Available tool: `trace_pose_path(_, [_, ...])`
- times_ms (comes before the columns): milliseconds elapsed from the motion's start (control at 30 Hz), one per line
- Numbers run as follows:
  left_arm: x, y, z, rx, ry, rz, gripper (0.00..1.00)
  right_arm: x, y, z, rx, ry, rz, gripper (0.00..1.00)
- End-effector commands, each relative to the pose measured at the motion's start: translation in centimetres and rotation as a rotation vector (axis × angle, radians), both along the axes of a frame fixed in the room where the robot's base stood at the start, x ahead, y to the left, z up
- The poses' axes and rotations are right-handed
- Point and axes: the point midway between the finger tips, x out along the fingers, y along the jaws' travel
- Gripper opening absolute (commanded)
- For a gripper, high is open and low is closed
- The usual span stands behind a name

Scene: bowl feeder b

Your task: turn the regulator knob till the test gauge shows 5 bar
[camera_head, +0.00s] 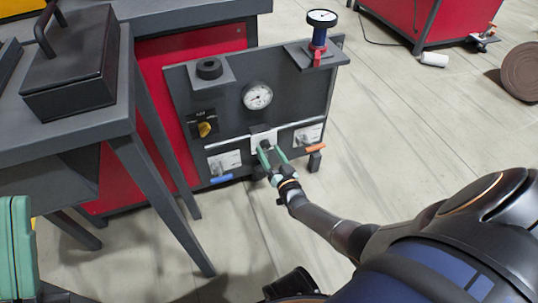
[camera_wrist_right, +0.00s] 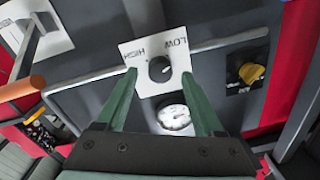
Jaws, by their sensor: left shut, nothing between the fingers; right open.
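The regulator knob (camera_wrist_right: 160,69) is black and round, on a white plate (camera_wrist_right: 141,52) marked HIGH and LOW. In the head view the plate (camera_head: 260,136) is on the lower middle of the dark panel. My right gripper (camera_head: 271,154) is open in front of it; its green fingertips (camera_wrist_right: 160,73) lie either side of the knob with visible gaps. A round white gauge (camera_head: 257,96) is on the panel. Another gauge (camera_head: 322,17) tops a blue and red fitting. I cannot tell which is the test gauge; both readings are too small. My left gripper (camera_head: 20,245) is shut and empty at the left edge.
A yellow selector knob (camera_head: 205,129) is on the panel's left. White-plated levers with blue (camera_head: 221,179) and orange (camera_head: 315,147) handles flank the regulator knob. A dark workbench (camera_head: 125,150) stands left.

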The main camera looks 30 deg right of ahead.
Motion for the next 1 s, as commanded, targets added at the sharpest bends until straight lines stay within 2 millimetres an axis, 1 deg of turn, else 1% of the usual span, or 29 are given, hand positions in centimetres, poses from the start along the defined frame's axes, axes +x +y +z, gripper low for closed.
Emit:
trace_pose_path(33, [0.0,-0.03,-0.34,0.002,0.0,0.0,0.0,0.38,-0.09,-0.12,-0.001,0.0,0.0,0.69])
trace_pose_path(100, [0.0,-0.04,-0.41,0.002,0.0,0.001,0.0,0.63,-0.14,-0.09,-0.001,0.001,-0.001,0.69])
trace_pose_path(367, [0.01,-0.07,-0.38,0.003,0.002,0.0,0.0,0.72,-0.15,0.02,0.0,0.002,0.0,0.69])
trace_pose_path(400, [0.01,-0.07,-0.38,0.003,0.002,0.0,0.0,0.72,-0.15,0.02,0.0,0.001,-0.001,0.67])
trace_pose_path(1000, [0.03,-0.07,-0.4,0.001,0.004,0.0,0.0,0.7,-0.12,0.0,0.0,0.001,0.0,0.0])
